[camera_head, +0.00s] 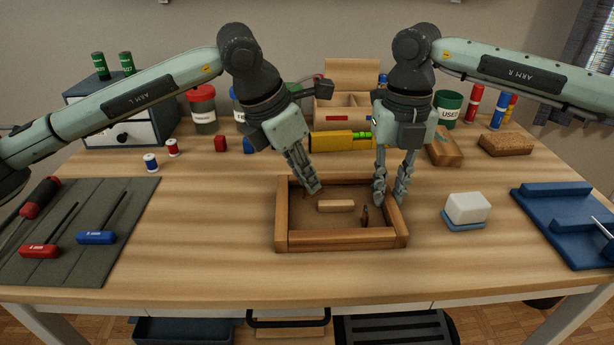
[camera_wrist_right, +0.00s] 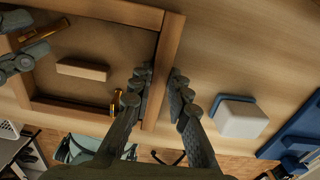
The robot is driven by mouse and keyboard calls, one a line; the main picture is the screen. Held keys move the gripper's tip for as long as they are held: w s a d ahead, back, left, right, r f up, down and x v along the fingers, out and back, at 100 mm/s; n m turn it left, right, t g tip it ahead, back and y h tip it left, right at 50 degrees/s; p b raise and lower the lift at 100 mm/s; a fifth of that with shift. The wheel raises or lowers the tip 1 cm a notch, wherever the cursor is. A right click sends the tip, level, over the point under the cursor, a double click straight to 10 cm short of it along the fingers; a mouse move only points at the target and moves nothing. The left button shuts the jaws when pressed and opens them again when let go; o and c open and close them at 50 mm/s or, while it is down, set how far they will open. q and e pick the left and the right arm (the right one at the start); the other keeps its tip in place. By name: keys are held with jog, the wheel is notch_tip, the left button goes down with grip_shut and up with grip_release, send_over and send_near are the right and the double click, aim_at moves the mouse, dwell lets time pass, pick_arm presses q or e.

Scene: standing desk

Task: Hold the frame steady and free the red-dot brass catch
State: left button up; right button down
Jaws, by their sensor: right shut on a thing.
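A wooden frame (camera_head: 342,240) lies on the desk around a brown backing board. A small wooden block (camera_head: 337,206) sits on the board. One brass catch (camera_head: 365,217) stands near the front right. Another brass catch (camera_wrist_right: 42,35) shows at the left in the right wrist view, beside my left gripper's fingers. No red dot can be made out on either. My right gripper (camera_head: 391,197) straddles the frame's right rail and is shut on it, one finger inside, one outside. My left gripper (camera_head: 316,191) points down inside the back of the frame; its finger gap is unclear.
A white block on a blue base (camera_head: 466,209) stands right of the frame, near a blue tray (camera_head: 565,225). Drivers lie on a grey mat (camera_head: 75,230) at the left. Containers and a yellow tool (camera_head: 335,141) stand behind. The desk's front strip is clear.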

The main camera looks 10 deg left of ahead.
pick_arm(q)
jog(key=shift+w+d+f, duration=0.1)
jog(key=shift+f, duration=0.2)
jog(key=shift+c, duration=0.6)
grip_shut()
jog(key=shift+m, duration=0.3)
jog(key=shift+w+m+g+h, duration=0.1)
jog(key=shift+m+g+h, duration=0.3)
jog(key=shift+m, duration=0.9)
jog(key=shift+w+m+g+h, duration=0.1)
jog(key=shift+m+g, duration=0.5)
jog(key=shift+m, duration=0.7)
jog(key=shift+o, duration=0.6)
grip_release()
